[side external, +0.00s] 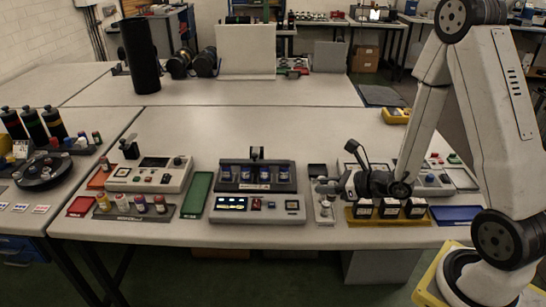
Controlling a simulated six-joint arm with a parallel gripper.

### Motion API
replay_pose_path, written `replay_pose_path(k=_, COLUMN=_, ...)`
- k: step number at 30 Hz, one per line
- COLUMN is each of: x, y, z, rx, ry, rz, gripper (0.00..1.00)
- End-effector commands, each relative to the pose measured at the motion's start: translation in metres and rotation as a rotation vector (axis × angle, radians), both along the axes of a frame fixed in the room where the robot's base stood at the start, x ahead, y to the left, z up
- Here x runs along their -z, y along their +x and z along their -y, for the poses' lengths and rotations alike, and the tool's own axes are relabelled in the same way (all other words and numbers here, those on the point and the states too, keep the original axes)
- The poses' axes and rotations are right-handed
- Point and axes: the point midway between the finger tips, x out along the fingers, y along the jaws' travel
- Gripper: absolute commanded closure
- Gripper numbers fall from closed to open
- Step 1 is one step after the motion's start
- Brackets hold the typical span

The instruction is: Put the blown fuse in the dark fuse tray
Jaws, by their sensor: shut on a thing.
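My gripper (328,187) reaches in from the right, low over the table beside the grey device with blue-capped cylinders. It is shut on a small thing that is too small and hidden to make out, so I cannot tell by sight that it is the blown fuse. A small dark tray (317,170) lies just behind the fingers. A narrow light-grey tray (324,217) with a small pale item in it lies just in front of them. I cannot read any label on either tray.
A yellow rack (388,221) with several dark-topped blocks stands under my wrist. A blue tray (456,215) lies at the right, a green tray (197,195) farther left.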

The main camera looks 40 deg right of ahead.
Motion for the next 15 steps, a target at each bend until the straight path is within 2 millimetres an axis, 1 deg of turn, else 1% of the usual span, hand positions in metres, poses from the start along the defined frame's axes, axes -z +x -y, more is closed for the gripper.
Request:
replay_pose_path(k=11, x=0.0002, y=0.0005, z=0.0004, rx=0.001, ry=0.0, rz=0.0, gripper=1.0)
replay_pose_path(k=15, x=0.0015, y=0.0043, z=0.006, rx=0.014, ry=-0.002, rz=-0.001, gripper=1.0)
